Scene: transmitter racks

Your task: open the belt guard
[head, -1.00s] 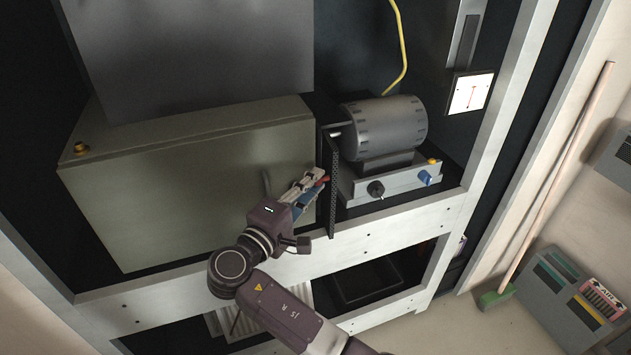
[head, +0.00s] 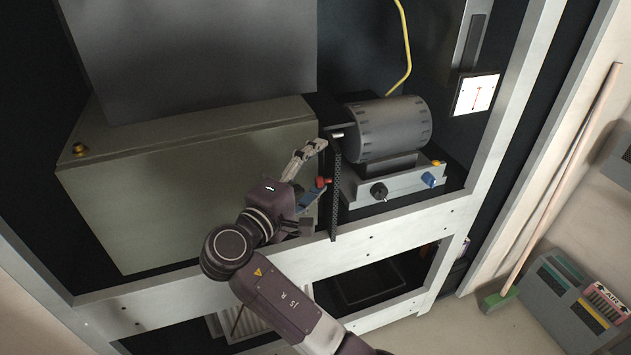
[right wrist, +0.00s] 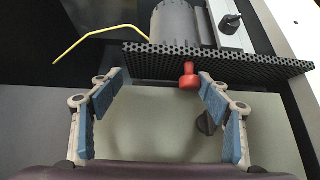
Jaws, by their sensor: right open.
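The belt guard is a black perforated panel (head: 336,200), seen nearly edge-on in the head view, just left of the grey motor (head: 386,130). In the right wrist view the panel (right wrist: 225,60) runs across the top, with a red knob (right wrist: 189,77) on its near face. The knob also shows in the head view (head: 322,183). My right gripper (head: 316,169) is open at the left of the guard. In its wrist view the fingers (right wrist: 161,76) are spread, with the knob between them, closer to the right finger; contact is unclear. My left gripper is out of view.
A large olive-grey cabinet (head: 190,190) fills the left of the rack, close to my right gripper. The motor's base (head: 405,180) has knobs. A pale rack rail (head: 390,230) crosses below. A broom (head: 560,190) and grey boxes stand at the right.

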